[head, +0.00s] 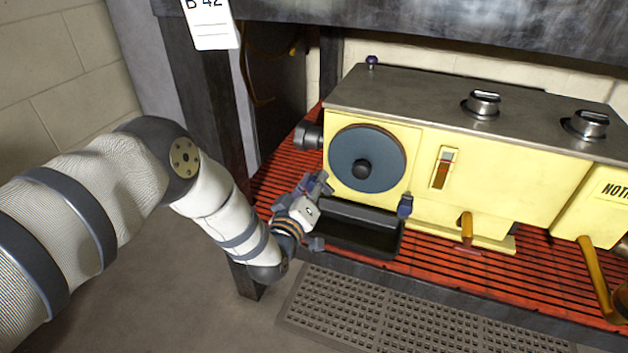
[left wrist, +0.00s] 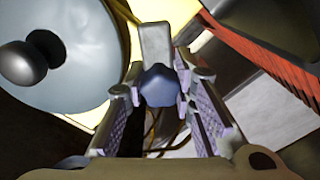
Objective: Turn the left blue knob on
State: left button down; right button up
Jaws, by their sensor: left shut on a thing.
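The yellow machine (head: 490,180) stands on the red slatted bench, with a large grey-blue round disc (head: 367,158) on its left front. My left gripper (head: 316,205) is at the lower left of this disc. In the left wrist view the left blue knob (left wrist: 160,86) sits between my left gripper's two fingers (left wrist: 160,98), which are shut on it. A pale grey piece extends from the knob there. In the head view my gripper mostly hides this knob. A second blue knob (head: 405,205) shows uncovered to the right, below the disc. My right gripper is not in view.
A dark open tray (head: 352,238) lies below the disc, close to my left gripper. A dark post (head: 212,110) with a white B 42 tag (head: 210,25) stands at left. Yellow levers (head: 467,228) stick out at right.

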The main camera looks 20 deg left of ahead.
pick_arm(q)
jog(key=n, duration=0.3)
jog(key=shift+n, duration=0.4)
jog(key=n, duration=0.3)
jog(key=shift+n, duration=0.3)
jog(key=n, duration=0.3)
jog(key=shift+f, duration=0.1)
jog(key=shift+d+n+h+b, duration=0.1)
jog(key=shift+n+h+b, duration=0.3)
jog(key=shift+n, duration=0.9)
jog(key=c, duration=1.3)
grip_release()
jog(key=shift+s, duration=0.15)
